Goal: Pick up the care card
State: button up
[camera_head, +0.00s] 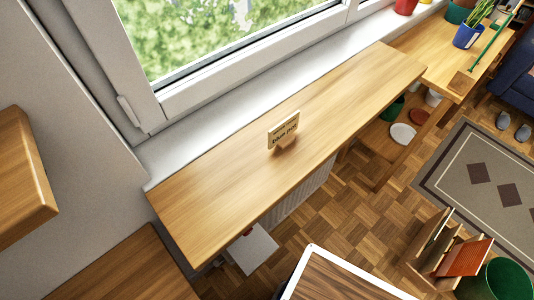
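A small cream card (284,128) with dark printed lettering, which seems to read "blue pot", stands upright in a small wooden holder (287,143). It is near the middle of a long wooden shelf (215,195) under the window. I take this to be the care card. Nothing touches it from the sides, and its printed face is turned toward me. My gripper is not in view.
A window with a white sill (185,150) runs behind the shelf. A blue pot (467,37) with a plant stands on a farther wooden table (430,45). A wooden block (20,180) juts in at left. A wooden rack (445,250) and green bin (497,282) stand on the parquet floor.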

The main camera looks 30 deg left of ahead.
aim_at(280, 136)
jog(key=z, duration=1.35)
jog(key=i, duration=0.7)
jog(key=u, duration=3.3)
jog(key=i, duration=0.5)
jog(key=z, duration=0.35)
jog(key=k, duration=1)
jog(key=z, duration=0.85)
